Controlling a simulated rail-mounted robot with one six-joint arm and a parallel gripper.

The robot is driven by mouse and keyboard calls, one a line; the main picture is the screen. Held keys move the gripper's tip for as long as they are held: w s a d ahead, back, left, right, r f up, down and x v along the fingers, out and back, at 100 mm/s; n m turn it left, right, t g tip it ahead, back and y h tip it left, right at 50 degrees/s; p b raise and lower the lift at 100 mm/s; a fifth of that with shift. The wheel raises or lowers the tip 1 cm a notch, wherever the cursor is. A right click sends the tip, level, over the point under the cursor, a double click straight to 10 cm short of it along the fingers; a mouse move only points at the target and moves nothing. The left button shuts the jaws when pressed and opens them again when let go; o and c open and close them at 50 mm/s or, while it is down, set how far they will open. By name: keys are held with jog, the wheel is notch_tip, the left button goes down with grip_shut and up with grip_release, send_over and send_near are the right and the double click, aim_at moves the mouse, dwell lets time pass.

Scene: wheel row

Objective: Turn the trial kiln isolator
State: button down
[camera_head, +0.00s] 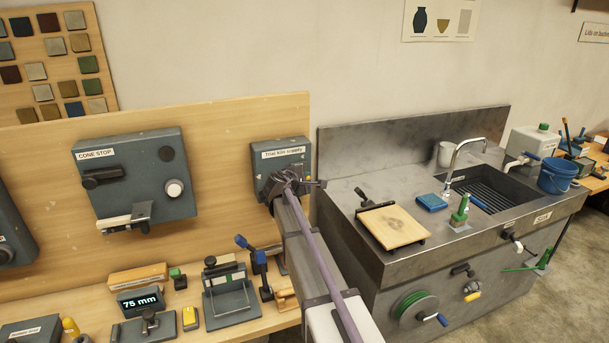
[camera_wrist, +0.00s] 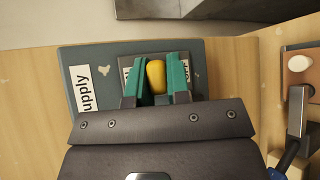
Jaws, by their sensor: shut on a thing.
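The trial kiln supply box (camera_head: 281,156) is a grey box with a white label, mounted at the right end of the wooden backboard. In the wrist view the box (camera_wrist: 72,72) shows part of the label, reading "upply". A yellow handle (camera_wrist: 156,76) stands on its face between the two green fingers of my gripper (camera_wrist: 157,80). The fingers are shut on the handle. A plate behind the handle has lettering at its right side, partly hidden by a finger. In the head view my gripper (camera_head: 290,183) is at the box front and hides the handle.
A grey "CONE STOP" box (camera_head: 137,178) with a black lever hangs to the left. Below, the bench holds a 75 mm display (camera_head: 140,301), a clamp-like stand (camera_head: 228,292) and small tools. A metal sink unit (camera_head: 440,200) stands close on the right.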

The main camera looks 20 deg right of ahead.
jog(key=shift+r, duration=0.15)
dwell(0.4)
jog(key=c, duration=1.1)
grip_release()
jog(key=p+v, duration=0.4)
jog(key=v, duration=0.6)
jog(key=shift+s+a+r, duration=0.1)
jog(key=shift+a+r, duration=0.1)
jog(key=shift+a, duration=0.1)
